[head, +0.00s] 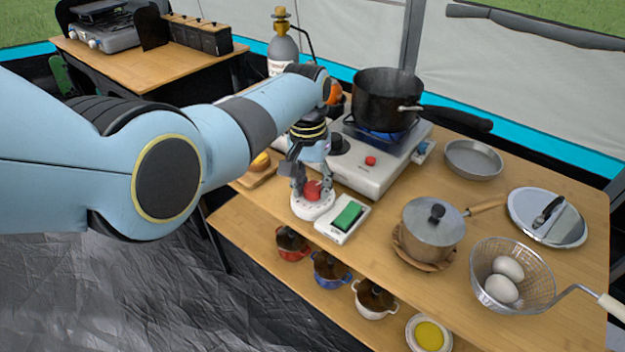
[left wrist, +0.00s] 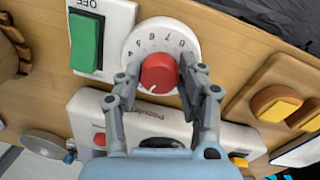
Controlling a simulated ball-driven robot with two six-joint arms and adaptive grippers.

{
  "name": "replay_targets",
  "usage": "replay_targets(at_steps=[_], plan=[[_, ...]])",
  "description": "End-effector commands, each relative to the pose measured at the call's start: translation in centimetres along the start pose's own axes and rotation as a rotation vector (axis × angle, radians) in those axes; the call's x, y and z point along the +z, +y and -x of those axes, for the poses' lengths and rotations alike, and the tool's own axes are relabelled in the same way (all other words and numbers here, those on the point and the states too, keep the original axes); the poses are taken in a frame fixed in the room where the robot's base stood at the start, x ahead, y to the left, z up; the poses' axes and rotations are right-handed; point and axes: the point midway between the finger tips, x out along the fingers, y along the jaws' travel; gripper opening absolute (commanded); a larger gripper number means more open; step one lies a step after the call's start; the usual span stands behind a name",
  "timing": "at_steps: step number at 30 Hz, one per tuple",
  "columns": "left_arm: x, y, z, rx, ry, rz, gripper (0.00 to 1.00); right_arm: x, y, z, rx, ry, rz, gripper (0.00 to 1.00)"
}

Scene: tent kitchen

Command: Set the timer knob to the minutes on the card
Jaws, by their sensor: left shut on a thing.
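The timer is a white round dial (head: 309,209) with a red knob (head: 314,190), standing on the wooden table's front part. In the left wrist view the knob (left wrist: 158,74) sits in the middle of the numbered dial (left wrist: 141,36), and a small white mark shows at the knob's lower edge. Some numbers are hidden by the fingers. My left gripper (left wrist: 160,80) is shut on the knob, one finger on each side; it also shows in the head view (head: 311,182). No card with minutes can be made out. My right gripper is not in view.
A white switch box with a green rocker (head: 348,216) stands right beside the timer. Behind is a stove (head: 385,175) with a black pot (head: 385,98). A lidded pot (head: 433,232) and a wire basket with eggs (head: 512,282) stand to the right. Yellow food lies on a board (left wrist: 285,85).

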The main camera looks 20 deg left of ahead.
Motion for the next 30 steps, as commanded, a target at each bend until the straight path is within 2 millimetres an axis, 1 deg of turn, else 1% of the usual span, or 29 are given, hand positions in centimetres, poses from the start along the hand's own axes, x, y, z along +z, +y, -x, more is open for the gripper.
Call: replay_targets(at_steps=[1, 9, 30], plan=[[-0.1, 0.0, 0.3, 0.0, -0.002, -0.043, 0.07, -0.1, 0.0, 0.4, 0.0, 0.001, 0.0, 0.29], [-0.1, -0.1, 0.2, 0.0, -0.017, -0.3, 0.07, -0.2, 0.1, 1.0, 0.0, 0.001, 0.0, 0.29], [-0.3, 0.0, 0.1, 0.0, -0.055, -0.964, 0.07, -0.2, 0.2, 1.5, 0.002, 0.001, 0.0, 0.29]])
